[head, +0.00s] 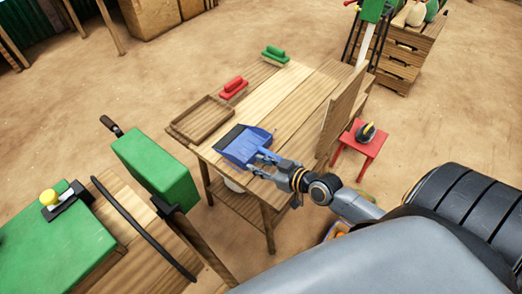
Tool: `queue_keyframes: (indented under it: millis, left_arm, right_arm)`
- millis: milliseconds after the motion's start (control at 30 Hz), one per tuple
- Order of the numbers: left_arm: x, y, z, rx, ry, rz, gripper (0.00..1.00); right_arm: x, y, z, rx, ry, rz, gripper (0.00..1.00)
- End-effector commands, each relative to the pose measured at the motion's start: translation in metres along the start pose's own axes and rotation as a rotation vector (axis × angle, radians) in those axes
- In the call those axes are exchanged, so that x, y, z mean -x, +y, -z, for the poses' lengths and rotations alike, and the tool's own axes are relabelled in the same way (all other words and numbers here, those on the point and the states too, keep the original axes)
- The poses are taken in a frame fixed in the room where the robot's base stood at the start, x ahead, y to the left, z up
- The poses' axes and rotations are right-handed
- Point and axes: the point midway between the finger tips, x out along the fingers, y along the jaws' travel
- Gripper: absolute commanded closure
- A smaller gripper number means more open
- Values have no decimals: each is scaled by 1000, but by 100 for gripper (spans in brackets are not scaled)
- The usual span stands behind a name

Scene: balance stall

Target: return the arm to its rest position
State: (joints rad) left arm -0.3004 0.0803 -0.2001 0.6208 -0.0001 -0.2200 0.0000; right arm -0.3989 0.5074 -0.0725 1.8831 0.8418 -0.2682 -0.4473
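My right arm reaches in from the lower right over a wooden table (280,95). My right gripper (257,163) is at the near edge of a blue dustpan-like piece (240,143) with a dark front lip, which lies at the table's near side. The two fingers look spread apart, with a gap between them. They overlap the blue piece in the picture; whether they touch it I cannot tell. My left gripper is not in view.
A wooden tray (178,132), a red-handled brush (233,88) and a green-handled one (275,54) lie on the table. An upright board (342,112) stands at its right side, near a red stool (361,145). Green blocks (155,165) stand at the left.

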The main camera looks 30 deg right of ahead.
Motion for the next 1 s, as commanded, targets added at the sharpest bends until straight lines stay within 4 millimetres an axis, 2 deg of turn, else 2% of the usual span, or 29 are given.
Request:
queue_keyframes:
  millis: [133, 667, 767, 867, 1000]
  left_arm:
    - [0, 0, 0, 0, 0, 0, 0]
    - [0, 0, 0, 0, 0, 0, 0]
    - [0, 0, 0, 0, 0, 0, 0]
    - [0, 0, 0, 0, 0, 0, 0]
    - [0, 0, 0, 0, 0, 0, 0]
  right_arm:
    - [5, 0, 0, -1, 0, 0, 72]
    - [5, -2, 0, -1, -4, 4, 72]
    - [7, -16, -4, 1, -36, 29, 72]
    - [12, -44, -11, 5, -109, 74, 72]
    - [28, -85, -25, 13, -264, 122, 72]
